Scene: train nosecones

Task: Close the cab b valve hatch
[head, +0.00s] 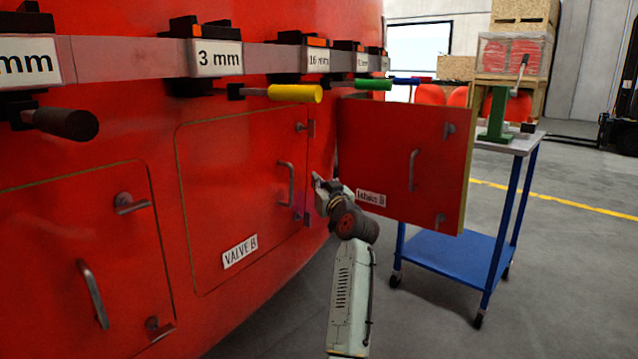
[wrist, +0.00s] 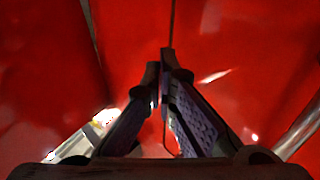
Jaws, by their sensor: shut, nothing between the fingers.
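The valve hatch labelled VALVE B (head: 235,190) is a red panel with a grey bar handle (head: 287,183). It looks flush or nearly flush with the red nosecone, and a thin yellow-green line shows along its left and top edges. Small metal fittings sit at its right edge, an upper one (head: 308,128) and a lower one (head: 304,217); I cannot tell their exact position. My gripper (head: 317,181) is at the right edge of this hatch, near the handle. In the wrist view my gripper (wrist: 164,70) is shut and empty, its fingertips close to a dark seam between red surfaces. Contact is unclear.
The door labelled Intake B (head: 395,150) stands open just right of my gripper. Another red hatch (head: 75,250) is at the left. A rail with coloured-handled tools (head: 295,93) runs above. A blue cart (head: 450,262) stands behind the open door.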

